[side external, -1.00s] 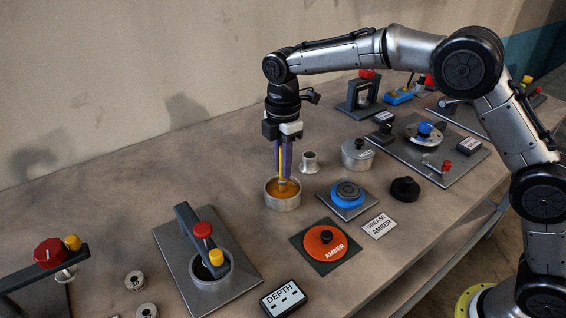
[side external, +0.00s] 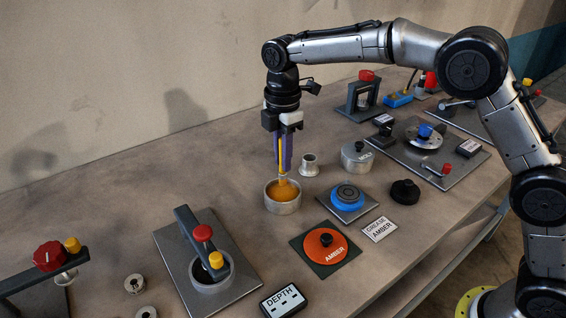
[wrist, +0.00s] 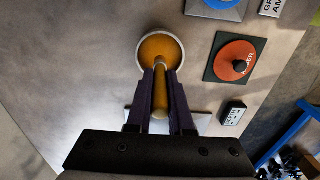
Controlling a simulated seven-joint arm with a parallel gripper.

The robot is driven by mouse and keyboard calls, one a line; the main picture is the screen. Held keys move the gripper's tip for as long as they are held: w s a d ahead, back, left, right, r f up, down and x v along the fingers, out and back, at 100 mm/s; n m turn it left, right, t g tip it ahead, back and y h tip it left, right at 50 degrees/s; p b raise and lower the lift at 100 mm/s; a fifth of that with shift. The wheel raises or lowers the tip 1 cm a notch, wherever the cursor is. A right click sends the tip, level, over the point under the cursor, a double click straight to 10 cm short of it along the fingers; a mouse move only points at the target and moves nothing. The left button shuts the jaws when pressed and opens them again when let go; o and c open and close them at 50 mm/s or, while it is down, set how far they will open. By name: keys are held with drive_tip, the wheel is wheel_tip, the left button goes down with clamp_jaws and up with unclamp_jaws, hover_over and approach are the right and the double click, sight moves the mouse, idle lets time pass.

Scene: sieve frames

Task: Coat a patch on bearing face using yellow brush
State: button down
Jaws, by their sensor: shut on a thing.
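My gripper (side external: 283,160) is shut on the yellow brush (side external: 282,170), which points down over a round metal cup of amber grease (side external: 283,207). The brush tip is amber and is at or just above the grease; I cannot tell whether it touches. In the wrist view the brush (wrist: 158,98) runs between my purple fingers toward the grease cup (wrist: 160,36).
An orange disc marked "AMBER" (side external: 325,244) with a black knob is in front. A flanged metal sleeve (side external: 309,166), a lidded tin (side external: 356,157) and a black knob (side external: 405,191) stand nearby. A clamp fixture (side external: 206,252) is at front left. Table left of the cup is clear.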

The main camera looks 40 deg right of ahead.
drive_tip(key=shift+r, duration=2.1)
drive_tip(key=shift+d, duration=0.1)
